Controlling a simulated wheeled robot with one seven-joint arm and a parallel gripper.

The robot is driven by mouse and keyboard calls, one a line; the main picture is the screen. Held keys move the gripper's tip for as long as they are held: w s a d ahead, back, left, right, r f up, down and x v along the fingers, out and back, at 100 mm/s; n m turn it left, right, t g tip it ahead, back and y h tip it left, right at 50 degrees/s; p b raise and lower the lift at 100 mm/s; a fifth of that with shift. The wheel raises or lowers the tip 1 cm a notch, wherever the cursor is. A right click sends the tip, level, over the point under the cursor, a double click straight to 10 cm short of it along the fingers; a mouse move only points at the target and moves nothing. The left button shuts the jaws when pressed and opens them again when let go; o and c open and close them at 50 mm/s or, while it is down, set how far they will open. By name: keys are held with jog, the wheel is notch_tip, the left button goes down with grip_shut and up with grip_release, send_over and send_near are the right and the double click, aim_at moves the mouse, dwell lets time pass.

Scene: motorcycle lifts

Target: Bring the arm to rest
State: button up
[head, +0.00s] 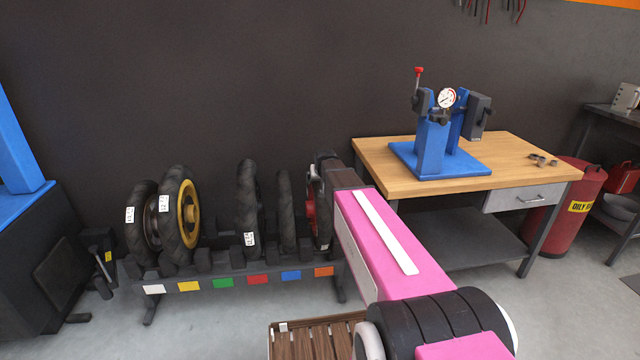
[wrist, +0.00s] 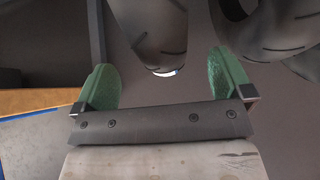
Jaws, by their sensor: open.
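My gripper (wrist: 164,76) is open in the wrist view, with its two green fingers spread apart. Nothing is between the finger pads; a dark tyre (wrist: 152,35) shows beyond them, and another tyre (wrist: 285,35) is close by the right finger. In the head view my pink arm (head: 390,240) reaches forward towards the right end of the wheel rack (head: 215,300). The fingers cannot be made out there, hidden at the arm's far end near the red-hubbed wheel (head: 311,205).
The rack holds several tyres, including one with a yellow hub (head: 188,212). A workbench (head: 375,155) with a blue press (head: 430,145) stands right of the arm. A red oil bin (head: 565,225) is beyond it. A slatted wooden surface (head: 310,340) lies low in front.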

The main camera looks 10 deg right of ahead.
jog(key=v, duration=0.5)
jog(key=shift+s, duration=0.35)
jog(key=s+f+g, duration=0.2)
jog(key=s+f, duration=0.2)
jog(key=s, duration=0.6)
jog(key=s+f+g, duration=0.3)
jog(key=s+f, duration=0.2)
jog(key=s, duration=0.5)
jog(key=s+f+g, duration=0.2)
jog(key=s+f, duration=0.3)
jog(key=s, duration=0.5)
jog(key=shift+f+g, duration=0.2)
jog(key=shift+g, duration=0.1)
